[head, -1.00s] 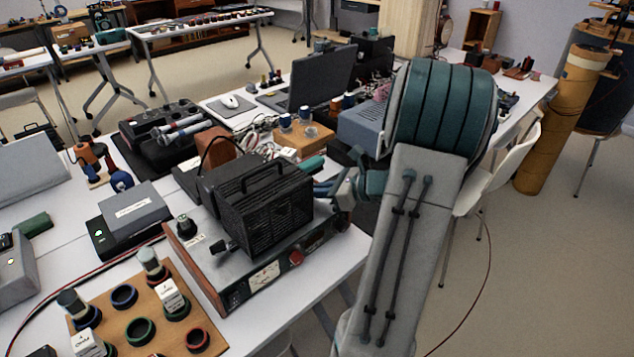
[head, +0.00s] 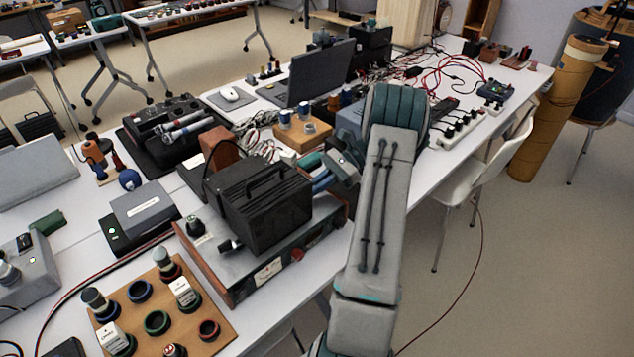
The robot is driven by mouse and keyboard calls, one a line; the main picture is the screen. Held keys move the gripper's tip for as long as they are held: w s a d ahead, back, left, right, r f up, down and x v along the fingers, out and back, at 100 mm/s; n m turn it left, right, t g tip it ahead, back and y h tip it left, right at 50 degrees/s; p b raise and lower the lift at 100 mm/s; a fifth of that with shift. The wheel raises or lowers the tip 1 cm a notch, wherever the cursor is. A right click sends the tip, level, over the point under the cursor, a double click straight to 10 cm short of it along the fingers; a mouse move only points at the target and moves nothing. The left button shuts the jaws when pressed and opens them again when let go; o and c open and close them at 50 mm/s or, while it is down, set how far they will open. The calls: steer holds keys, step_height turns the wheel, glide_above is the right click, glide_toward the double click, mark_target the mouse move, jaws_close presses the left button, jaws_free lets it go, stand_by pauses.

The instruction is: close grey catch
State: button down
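A black box with a top handle and a grilled side (head: 264,205) sits on a wood-sided metering unit (head: 265,268) at the table's front edge. A small dark lever or knob (head: 231,246) sticks out low at the box's left end. I cannot make out a grey catch for certain; the box's far right side is largely hidden. My gripper (head: 322,183) is at the right end of the black box, its bluish fingers pointing left towards it. Whether they touch the box, and how far apart they are, I cannot tell.
A wooden board with coloured rings and pegs (head: 218,338) lies at the front left. A grey box on a black case (head: 143,209) stands left of the black box. A wooden block with blue-topped jars (head: 302,134) and a laptop (head: 318,75) are behind.

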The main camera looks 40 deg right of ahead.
steer(key=shift+w+n+g+p, duration=0.2)
steer(key=shift+n+g+p, duration=0.1)
steer(key=shift+n+g, duration=1)
steer(key=shift+g, duration=0.4)
steer(key=c, duration=1.5)
jaws_free()
